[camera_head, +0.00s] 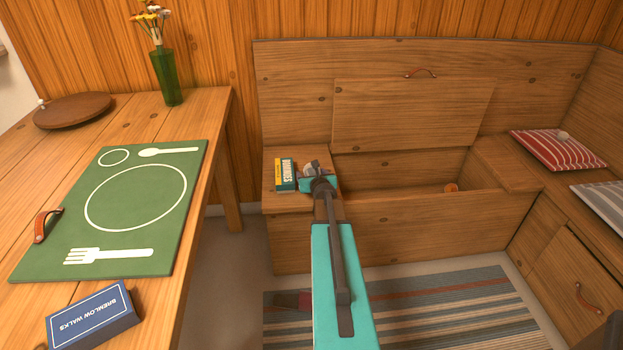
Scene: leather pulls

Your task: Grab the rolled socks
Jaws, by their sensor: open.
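My gripper (316,172) is at the end of my turquoise arm, over the left end of the wooden bench seat. It is open. A small pale grey, rounded thing (310,167) shows at the jaws; it may be the rolled socks, but it is partly hidden and I cannot tell whether it lies between the fingers. A small beige round thing (563,134) rests on the red striped cushion (545,152) at the right; it is too small to name.
A green and yellow matches box (286,175) stands just left of my gripper. The bench locker's lid (410,115) is raised; a small orange thing (451,187) shows inside. The table (215,115) at left holds a green mat (170,215), vase (166,80) and blue box (92,316).

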